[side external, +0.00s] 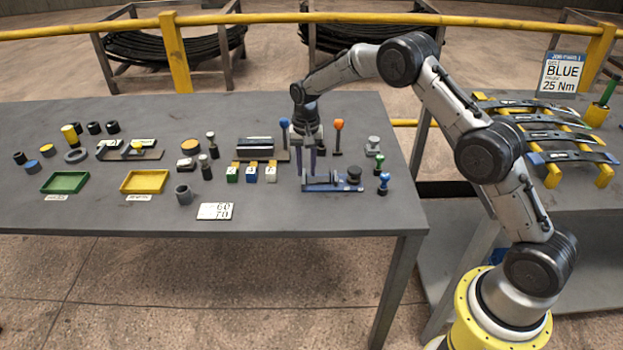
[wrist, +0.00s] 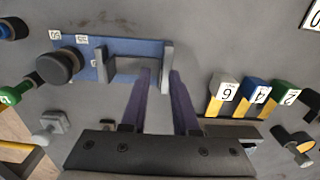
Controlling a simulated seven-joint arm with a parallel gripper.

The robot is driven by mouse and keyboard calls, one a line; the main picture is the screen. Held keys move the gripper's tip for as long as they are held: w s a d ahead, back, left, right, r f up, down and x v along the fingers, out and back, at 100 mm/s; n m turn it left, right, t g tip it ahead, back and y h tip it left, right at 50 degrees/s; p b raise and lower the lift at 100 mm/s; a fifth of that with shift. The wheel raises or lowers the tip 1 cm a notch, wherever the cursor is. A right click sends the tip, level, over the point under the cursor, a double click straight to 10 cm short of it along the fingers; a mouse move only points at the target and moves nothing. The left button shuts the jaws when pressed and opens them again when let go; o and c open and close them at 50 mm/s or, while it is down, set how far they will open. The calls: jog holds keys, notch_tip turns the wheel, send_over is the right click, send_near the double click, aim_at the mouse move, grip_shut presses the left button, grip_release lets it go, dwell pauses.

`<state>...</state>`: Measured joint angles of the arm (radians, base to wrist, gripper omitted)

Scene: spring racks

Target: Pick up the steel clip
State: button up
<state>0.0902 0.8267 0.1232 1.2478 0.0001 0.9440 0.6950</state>
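My gripper (wrist: 160,72) is open, its two purple fingers apart and pointing down; it also shows in the side view (side external: 313,174). It is over the right end of a blue fixture plate (wrist: 97,55), which also shows in the side view (side external: 318,187). A grey U-shaped steel piece (wrist: 138,47) with upright ends sits on this plate; it may be the steel clip, but I cannot tell for sure. Its right end shows between the fingertips in the wrist view. I see no grip on it. A black round knob (wrist: 60,66) stands at the plate's other end.
Numbered blocks in green, blue and white (side external: 252,173) stand left of the gripper. An orange-topped post (side external: 338,126) and a blue-topped one (side external: 284,124) stand behind. Green (side external: 64,182) and yellow (side external: 144,182) trays lie further left. The front table strip is mostly clear.

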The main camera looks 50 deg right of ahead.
grip_shut()
dwell(1.2)
